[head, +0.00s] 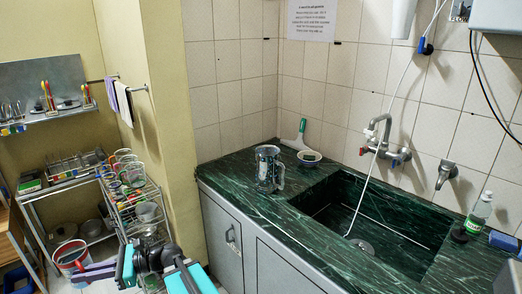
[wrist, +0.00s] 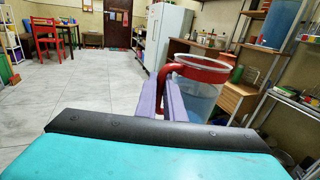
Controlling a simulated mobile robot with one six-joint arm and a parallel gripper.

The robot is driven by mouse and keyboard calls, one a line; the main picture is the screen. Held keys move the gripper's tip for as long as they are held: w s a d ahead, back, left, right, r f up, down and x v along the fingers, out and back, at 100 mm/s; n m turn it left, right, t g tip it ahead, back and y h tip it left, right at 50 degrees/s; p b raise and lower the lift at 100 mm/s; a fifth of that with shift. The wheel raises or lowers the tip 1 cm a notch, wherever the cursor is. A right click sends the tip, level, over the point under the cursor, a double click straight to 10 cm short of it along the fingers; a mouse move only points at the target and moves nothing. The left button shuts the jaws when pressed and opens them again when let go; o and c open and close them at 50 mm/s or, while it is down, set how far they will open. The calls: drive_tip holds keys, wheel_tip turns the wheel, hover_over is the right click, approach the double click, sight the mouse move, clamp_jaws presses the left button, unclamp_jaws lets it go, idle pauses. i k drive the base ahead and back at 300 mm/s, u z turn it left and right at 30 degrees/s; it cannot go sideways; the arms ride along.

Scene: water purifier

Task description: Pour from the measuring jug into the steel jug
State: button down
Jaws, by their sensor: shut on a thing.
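The steel jug (head: 268,170) stands upright on the green marble counter, left of the sink, in the head view. The measuring jug (wrist: 203,92) is clear with a red rim and red handle, and a bluish content shows through its wall in the wrist view. It also shows at the lower left of the head view (head: 72,260). My gripper (wrist: 172,98) has its purple fingers shut on the red handle, and the jug looks roughly upright. In the head view my gripper (head: 90,271) is low at the left, well away from the steel jug.
A wire rack (head: 135,200) with glassware stands left of the counter. A bottle (head: 480,211) stands far right.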

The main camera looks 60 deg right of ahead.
sight(268, 164)
drive_tip(key=i, duration=0.95)
